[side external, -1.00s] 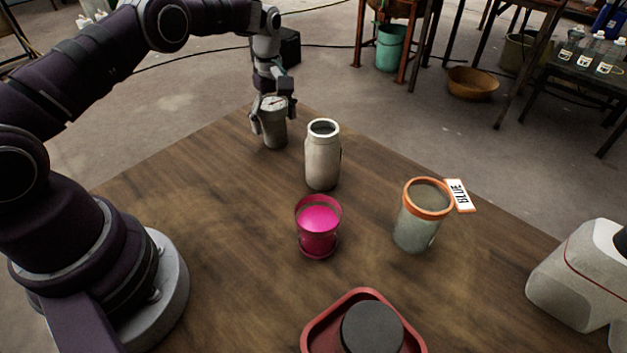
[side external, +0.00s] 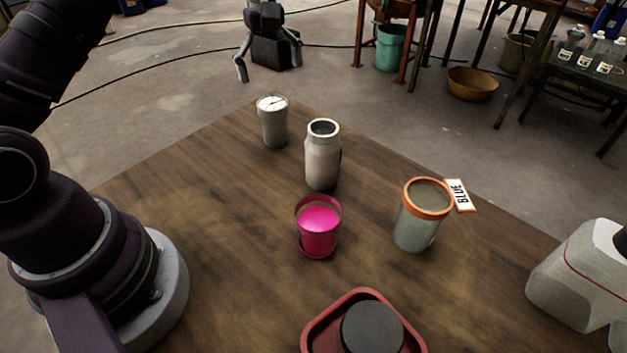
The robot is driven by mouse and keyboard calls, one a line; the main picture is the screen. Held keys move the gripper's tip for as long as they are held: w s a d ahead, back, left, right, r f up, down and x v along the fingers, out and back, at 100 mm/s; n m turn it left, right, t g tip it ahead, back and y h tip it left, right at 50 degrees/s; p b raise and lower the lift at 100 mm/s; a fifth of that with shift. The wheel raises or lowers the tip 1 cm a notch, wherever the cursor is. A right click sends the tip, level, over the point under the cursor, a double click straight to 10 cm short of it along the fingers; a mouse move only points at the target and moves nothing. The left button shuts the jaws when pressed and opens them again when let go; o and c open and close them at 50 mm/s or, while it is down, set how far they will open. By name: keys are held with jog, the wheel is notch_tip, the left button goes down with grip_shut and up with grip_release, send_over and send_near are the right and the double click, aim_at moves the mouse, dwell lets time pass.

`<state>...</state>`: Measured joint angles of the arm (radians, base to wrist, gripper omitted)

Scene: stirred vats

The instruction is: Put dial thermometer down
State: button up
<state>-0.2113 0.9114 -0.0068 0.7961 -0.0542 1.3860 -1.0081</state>
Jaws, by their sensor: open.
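The dial thermometer (side external: 273,122) stands upright on the wooden table near its far corner. It is a grey tapered body with a white round dial and a red needle on top. My gripper (side external: 268,72) is above and beyond it in the picture, with its fingers spread wide and nothing between them. The gripper and the thermometer are apart.
A grey metal bottle (side external: 322,160) stands just right of the thermometer. A pink vat (side external: 318,232) and an orange-rimmed vat (side external: 415,228) with a BLUE tag (side external: 459,195) stand nearer. A red tray (side external: 315,335) holds a dark round piece. A white machine (side external: 575,275) is at right.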

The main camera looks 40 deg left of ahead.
jog(key=s+d+r+m+t, duration=0.1)
jog(key=s+d+r+m, duration=0.25)
jog(key=r, duration=0.35)
jog(key=s+d+m+t, duration=0.4)
jog(key=s+m, duration=0.7)
jog(key=s, duration=0.4)
jog(key=shift+s+d, duration=0.2)
jog(key=shift+s, duration=0.05)
